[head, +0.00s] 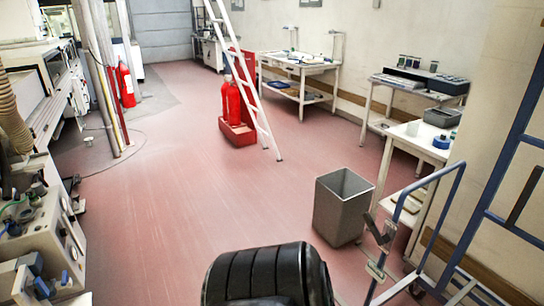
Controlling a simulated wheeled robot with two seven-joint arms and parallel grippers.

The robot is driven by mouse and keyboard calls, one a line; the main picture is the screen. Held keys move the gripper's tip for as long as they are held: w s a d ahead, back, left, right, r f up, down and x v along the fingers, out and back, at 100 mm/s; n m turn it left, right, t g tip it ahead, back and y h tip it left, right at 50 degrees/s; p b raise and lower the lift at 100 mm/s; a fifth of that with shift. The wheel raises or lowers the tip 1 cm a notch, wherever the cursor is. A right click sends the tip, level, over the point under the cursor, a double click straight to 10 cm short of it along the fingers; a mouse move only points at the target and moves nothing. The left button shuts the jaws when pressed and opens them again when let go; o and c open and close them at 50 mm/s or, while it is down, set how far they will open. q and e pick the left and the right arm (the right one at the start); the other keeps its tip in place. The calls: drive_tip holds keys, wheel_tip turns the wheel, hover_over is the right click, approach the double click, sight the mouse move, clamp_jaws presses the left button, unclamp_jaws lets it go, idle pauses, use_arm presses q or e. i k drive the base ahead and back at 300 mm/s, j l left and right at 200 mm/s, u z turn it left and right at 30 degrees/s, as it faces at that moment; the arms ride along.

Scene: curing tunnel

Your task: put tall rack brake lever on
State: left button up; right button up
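A tall blue tubular frame (489,196), which looks like the tall rack, stands at the right edge and is cut off by the picture. A lower blue tube loop (459,180) stands beside it; I cannot tell whether the two are joined. A dark and grey lever-like part (381,233) is at the near upright of this loop, tilted, with a pale bracket (376,271) below it. I cannot tell for sure that it is the brake lever, or its setting. A dark slanted bar (524,194) shows on the tall frame. Neither of my grippers is in view.
A grey open bin (342,207) stands on the floor left of the blue loop. White benches (298,66) line the right wall. Red extinguishers (231,102) stand by a white ladder (243,76). Machinery (39,241) is on the left. The middle floor is clear.

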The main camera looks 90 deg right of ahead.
sight(383, 239)
drive_tip(key=z, duration=3.55)
